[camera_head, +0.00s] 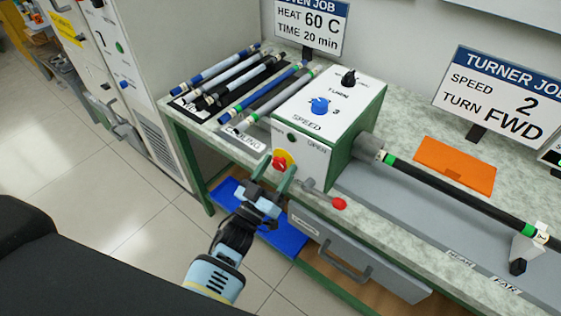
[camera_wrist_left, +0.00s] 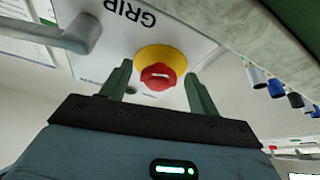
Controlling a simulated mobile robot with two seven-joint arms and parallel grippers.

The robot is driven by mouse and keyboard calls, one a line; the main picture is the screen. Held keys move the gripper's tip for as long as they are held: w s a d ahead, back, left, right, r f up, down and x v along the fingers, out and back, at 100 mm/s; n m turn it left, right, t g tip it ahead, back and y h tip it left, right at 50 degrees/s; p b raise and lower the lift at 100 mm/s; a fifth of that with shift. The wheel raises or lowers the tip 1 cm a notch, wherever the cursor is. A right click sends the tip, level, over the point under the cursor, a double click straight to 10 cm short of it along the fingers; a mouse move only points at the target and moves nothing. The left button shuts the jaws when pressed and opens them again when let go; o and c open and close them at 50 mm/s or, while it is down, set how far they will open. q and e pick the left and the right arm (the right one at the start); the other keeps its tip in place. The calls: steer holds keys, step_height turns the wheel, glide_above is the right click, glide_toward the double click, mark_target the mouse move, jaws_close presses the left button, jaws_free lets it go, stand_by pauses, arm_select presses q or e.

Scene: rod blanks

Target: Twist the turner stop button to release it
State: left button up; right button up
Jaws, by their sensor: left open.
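The red stop button (camera_head: 279,162) on its yellow base sits on the front face of the white and green turner box (camera_head: 318,129). In the left wrist view the red button (camera_wrist_left: 158,77) and yellow ring (camera_wrist_left: 160,57) lie ahead, between my left gripper's fingers. My left gripper (camera_head: 273,178) is open, with one green finger on each side of the button. I cannot tell whether the fingers touch it. My right gripper is not in view.
A lever with a red knob (camera_head: 339,204) sticks out just right of my left gripper; its grey arm shows in the wrist view (camera_wrist_left: 55,36). A black rod (camera_head: 450,195) extends right from the turner. Several rods lie on the bench at left. An orange mat (camera_head: 455,165) lies behind.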

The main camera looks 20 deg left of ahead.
arm_select(q)
steer(key=shift+s, duration=0.25)
steer(key=shift+c, duration=0.7)
steer(key=c, duration=0.8)
steer(key=shift+c, duration=0.2)
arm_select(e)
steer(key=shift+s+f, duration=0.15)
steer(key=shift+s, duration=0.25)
arm_select(q)
steer(key=shift+m, duration=0.6)
steer(key=m+h, duration=0.1)
steer(key=m, duration=0.1)
steer(key=m+h, duration=0.1)
steer(key=m, duration=0.1)
steer(key=shift+a+g+h, duration=0.2)
steer(key=shift+g+h, duration=0.1)
steer(key=shift+g, duration=0.1)
steer(key=shift+w+a+r+m+g+h, duration=0.15)
steer(key=shift+m+g+h, duration=0.4)
steer(key=shift+m, duration=1)
steer(key=shift+w+d+r+m+g+h, duration=0.1)
steer(key=shift+m+g+h, duration=0.25)
steer(key=shift+m+h, duration=0.8)
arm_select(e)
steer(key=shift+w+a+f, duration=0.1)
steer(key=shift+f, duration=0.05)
arm_select(q)
steer(key=shift+m, duration=0.6)
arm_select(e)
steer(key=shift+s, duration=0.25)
